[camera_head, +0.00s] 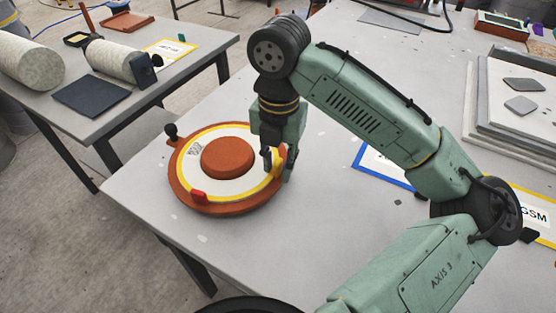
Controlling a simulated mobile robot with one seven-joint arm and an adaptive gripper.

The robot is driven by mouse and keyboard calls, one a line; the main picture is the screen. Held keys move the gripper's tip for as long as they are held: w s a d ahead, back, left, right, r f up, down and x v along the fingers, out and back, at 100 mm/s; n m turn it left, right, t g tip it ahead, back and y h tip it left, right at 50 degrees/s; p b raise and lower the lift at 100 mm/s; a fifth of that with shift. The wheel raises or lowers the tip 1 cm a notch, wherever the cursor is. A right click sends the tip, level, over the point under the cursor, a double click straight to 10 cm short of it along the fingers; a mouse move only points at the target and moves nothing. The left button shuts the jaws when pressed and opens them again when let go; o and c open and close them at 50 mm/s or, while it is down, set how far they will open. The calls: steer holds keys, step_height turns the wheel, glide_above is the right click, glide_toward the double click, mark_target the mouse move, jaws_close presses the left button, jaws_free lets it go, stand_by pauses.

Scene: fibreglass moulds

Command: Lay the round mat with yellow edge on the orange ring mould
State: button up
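The orange ring mould (180,196) lies on the grey table, with a dark knob at its back left and a raised orange dome (227,157) in its middle. The round mat with yellow edge (209,184) is white and lies over the mould, around the dome. It looks roughly flat, with an orange rim showing outside it. My gripper (278,162) points down at the mat's right edge. Its fingers stand either side of a yellow part there. I cannot tell whether they press on it. The arm hides some of the mat's right side.
A red tab (199,197) stands at the mould's front edge. A blue-edged sheet (366,168) lies right of my gripper, partly behind my arm. Stacked pale plates (480,120) stand at the right. A second table (140,102) with rolls and a dark slab stands at the back left.

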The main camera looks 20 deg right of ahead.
steer(key=shift+o, duration=0.6)
steer(key=shift+r, duration=0.1)
step_height(320, 180, up, 12)
steer(key=shift+s, duration=0.1)
stand_by(0.4)
